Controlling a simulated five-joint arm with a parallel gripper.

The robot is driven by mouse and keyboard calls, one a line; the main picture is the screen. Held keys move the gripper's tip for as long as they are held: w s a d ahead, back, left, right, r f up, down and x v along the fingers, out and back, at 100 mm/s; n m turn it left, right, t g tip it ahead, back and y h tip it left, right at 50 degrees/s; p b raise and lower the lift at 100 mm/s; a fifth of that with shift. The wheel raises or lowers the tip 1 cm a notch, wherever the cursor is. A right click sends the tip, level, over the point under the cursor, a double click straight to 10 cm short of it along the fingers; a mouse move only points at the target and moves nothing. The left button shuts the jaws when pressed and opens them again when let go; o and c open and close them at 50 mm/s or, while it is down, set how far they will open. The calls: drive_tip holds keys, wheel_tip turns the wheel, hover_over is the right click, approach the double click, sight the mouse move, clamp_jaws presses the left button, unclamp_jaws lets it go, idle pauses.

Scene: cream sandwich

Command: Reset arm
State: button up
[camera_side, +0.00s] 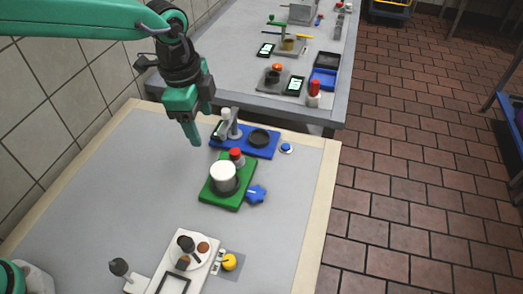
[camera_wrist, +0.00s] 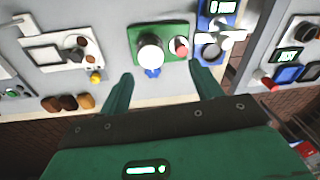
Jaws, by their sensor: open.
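My gripper (camera_side: 200,130) hangs in the air over the far part of the grey table (camera_side: 120,185), fingers pointing down. In the wrist view my gripper (camera_wrist: 161,72) shows its two green fingers spread apart, with nothing held between them. Beyond the fingertips is a green tray (camera_side: 216,199) carrying a white cylinder (camera_side: 222,178) and a red-capped item (camera_side: 236,156). The tray (camera_wrist: 177,28) also shows in the wrist view. A blue knob (camera_side: 257,194) is beside the tray. My gripper appears clear of all these objects.
A blue base (camera_side: 262,152) with a black round plate stands behind the green tray. A white tray (camera_side: 159,272) with brown round pieces and a yellow knob (camera_side: 229,262) are in front. Several brown pieces (camera_wrist: 67,102) lie at left in the wrist view. A second table (camera_side: 228,68) stands behind.

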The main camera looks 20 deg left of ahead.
drive_tip(key=s+a+r+n+t, duration=0.1)
drive_tip(key=s+a+r+n, duration=0.3)
drive_tip(key=a, duration=0.5)
drive_tip(key=s+a+r+n+t, duration=0.2)
drive_tip(key=s+a+n+t, duration=0.1)
drive_tip(key=s+a+n, duration=0.9)
drive_tip(key=s+a, duration=0.2)
drive_tip(key=a, duration=0.3)
drive_tip(key=shift+s+a+r+y, duration=0.15)
drive_tip(key=shift+s+y, duration=0.25)
